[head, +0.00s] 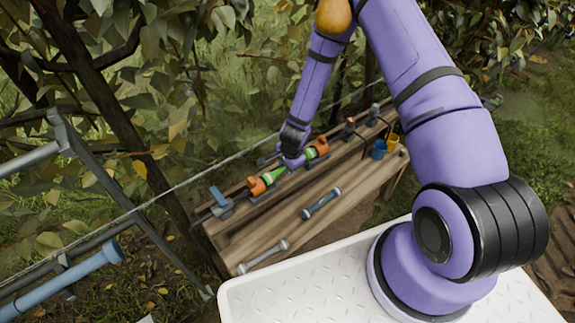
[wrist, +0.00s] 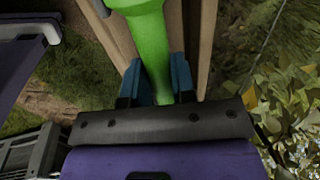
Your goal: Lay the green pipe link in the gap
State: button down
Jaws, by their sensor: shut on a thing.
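My gripper (head: 292,160) reaches down to the far side of the wooden bench in the head view. It is shut on the green pipe link (head: 274,173), which shows on both sides of the jaws. In the wrist view the green link (wrist: 150,35) runs between the two blue fingertips of my gripper (wrist: 155,85). In the head view the link lies in line between two orange pieces, a left one (head: 257,186) and a right one (head: 322,146). Its ends appear close to them. I cannot tell whether it rests in the gap or hovers just above.
A blue-grey link (head: 321,203) and a pale grey link (head: 263,257) lie on the bench (head: 236,240). A blue clamp-like part (head: 220,203) is at the left end. Branches hang behind.

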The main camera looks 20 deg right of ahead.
jog(key=shift+f, duration=0.35)
jog(key=c, duration=0.9)
grip_release()
jog(key=shift+o, duration=0.2)
notch_tip(320, 180, up, 11)
jog(key=s, duration=0.2)
jog(key=shift+d+f, duration=0.2)
jog(key=shift+d, duration=0.15)
